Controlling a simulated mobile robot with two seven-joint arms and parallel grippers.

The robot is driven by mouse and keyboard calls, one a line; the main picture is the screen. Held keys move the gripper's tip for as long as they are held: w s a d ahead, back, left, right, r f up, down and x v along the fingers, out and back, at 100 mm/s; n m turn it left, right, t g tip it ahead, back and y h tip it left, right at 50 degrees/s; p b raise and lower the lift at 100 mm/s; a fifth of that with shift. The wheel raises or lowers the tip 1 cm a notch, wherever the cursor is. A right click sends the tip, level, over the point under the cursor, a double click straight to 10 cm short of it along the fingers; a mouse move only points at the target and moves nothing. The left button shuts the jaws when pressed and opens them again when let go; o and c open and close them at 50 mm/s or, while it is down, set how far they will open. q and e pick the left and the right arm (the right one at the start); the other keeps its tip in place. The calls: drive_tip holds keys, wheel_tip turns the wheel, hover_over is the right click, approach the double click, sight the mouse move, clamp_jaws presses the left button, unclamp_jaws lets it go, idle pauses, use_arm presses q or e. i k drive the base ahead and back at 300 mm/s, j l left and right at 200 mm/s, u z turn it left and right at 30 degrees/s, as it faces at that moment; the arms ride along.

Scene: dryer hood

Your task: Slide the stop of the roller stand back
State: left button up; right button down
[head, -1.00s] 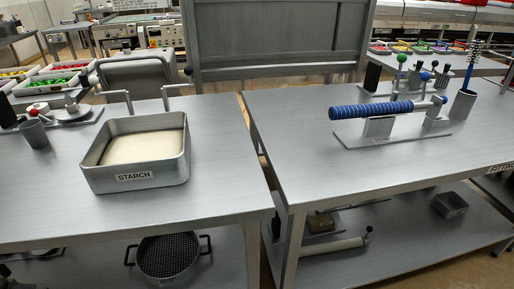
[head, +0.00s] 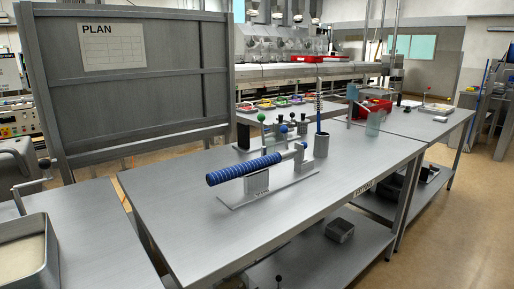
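The roller stand (head: 282,192) has a flat grey base plate and sits on the grey metal table in the middle of the head view. A blue ribbed roller (head: 243,169) lies tilted across its upright supports, its thick end to the left. A grey upright piece (head: 299,156) stands at the right end of the stand, by the roller's shaft. Which part is the stop, and its position, I cannot tell for sure at this size. Neither of my grippers is in view.
Behind the stand is a rack with a green knob (head: 261,117) and other knobs. A grey cup (head: 321,146) holds a blue-handled brush. The table's left half (head: 165,200) is clear. A grey PLAN board (head: 140,110) stands behind. A tray (head: 50,262) shows at lower left.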

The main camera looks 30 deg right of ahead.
sight(300, 158)
drive_tip(key=z, duration=1.3)
drive_tip(key=l+u, duration=0.15)
drive_tip(key=u, duration=0.25)
drive_tip(key=i+l+u, duration=0.1)
drive_tip(key=u, duration=0.35)
drive_tip(key=l+u, duration=0.25)
drive_tip(key=u, duration=0.15)
drive_tip(key=l+u, duration=0.25)
drive_tip(key=l, duration=0.2)
drive_tip(key=k+l+u, duration=0.2)
drive_tip(key=l, duration=0.2)
drive_tip(key=i, duration=0.1)
